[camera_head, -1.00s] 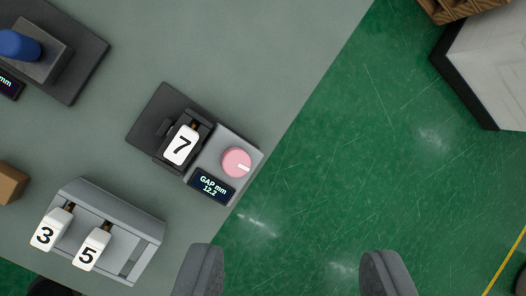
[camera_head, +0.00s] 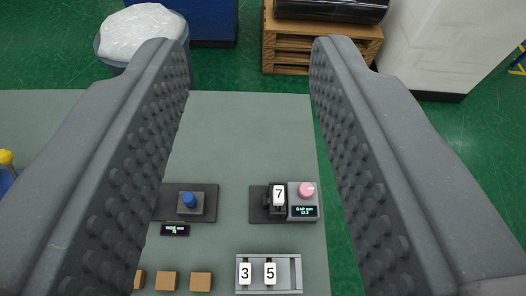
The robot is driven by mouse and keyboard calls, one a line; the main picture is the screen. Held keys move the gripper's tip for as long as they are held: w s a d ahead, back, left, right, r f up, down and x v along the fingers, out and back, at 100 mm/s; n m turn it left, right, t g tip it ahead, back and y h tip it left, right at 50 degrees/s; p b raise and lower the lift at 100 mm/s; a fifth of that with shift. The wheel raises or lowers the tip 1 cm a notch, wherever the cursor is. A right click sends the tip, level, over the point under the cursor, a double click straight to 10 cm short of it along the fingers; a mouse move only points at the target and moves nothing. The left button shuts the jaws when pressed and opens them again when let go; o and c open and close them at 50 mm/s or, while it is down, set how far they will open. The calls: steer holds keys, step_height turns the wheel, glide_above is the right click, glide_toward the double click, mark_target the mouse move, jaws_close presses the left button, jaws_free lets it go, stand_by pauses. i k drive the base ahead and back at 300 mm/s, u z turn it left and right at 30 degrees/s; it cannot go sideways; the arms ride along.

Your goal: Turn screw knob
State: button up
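The pink round screw knob (camera_head: 306,189) sits on a small grey device (camera_head: 293,199) near the right edge of the grey-green table (camera_head: 245,125). The knob has a white pointer mark. Below it, a small display (camera_head: 303,212) reads GAP mm with a small number that is hard to read now. A white tag marked 7 (camera_head: 279,195) stands in the device, left of the knob. My gripper (camera_head: 241,55) is open and empty. Its two ridged fingers frame the view, and the knob lies beyond them, seen between them and nearer the right finger. Nothing touches the knob.
A blue knob (camera_head: 189,200) on a dark base stands left of the device. A grey rack (camera_head: 287,275) holds tags 3 and 5 in front. Several tan blocks (camera_head: 166,281) lie left of it.

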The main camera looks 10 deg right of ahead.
mark_target(306, 190)
steer(key=u, duration=0.5)
steer(key=k, duration=1.6)
steer(key=z, duration=0.6)
steer(key=i, duration=1.7)
steer(key=u, duration=0.05)
